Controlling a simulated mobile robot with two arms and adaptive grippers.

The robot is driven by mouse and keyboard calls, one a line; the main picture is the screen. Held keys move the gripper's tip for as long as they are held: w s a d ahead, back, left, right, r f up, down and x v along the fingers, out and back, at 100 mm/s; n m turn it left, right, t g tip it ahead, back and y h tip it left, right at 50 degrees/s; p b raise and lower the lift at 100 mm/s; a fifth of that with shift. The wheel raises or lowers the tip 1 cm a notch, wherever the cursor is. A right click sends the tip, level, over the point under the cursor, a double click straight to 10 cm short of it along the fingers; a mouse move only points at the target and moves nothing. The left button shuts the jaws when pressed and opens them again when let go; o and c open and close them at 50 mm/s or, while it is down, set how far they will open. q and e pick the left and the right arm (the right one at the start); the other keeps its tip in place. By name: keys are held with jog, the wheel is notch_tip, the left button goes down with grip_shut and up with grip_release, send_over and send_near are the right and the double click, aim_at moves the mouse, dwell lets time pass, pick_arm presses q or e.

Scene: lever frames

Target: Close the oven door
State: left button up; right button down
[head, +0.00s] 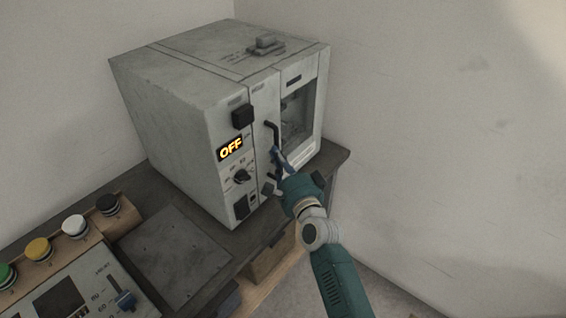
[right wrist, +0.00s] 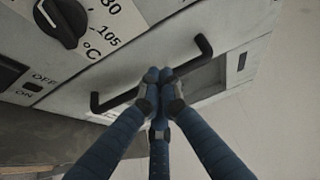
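The oven (head: 170,95) is a grey box on the bench with a lit yellow "OFF" display (head: 231,149). Its door (head: 318,95), at the right of the front, has a window and a black bar handle (head: 272,132). I cannot tell surely how far the door stands from the frame. My right gripper (head: 277,157) is at the handle. In the right wrist view, its blue fingers (right wrist: 160,76) come together and cover the middle of the handle (right wrist: 193,58). Whether the bar is between them is hidden. My left gripper is not in view.
A control box with coloured buttons (head: 75,225) and a slider (head: 124,299) stands at the lower left. A flat grey plate (head: 172,255) lies on the bench before the oven. A wall is close on the right, with free floor between.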

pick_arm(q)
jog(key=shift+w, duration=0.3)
pick_arm(e)
jog(key=v, duration=1.2)
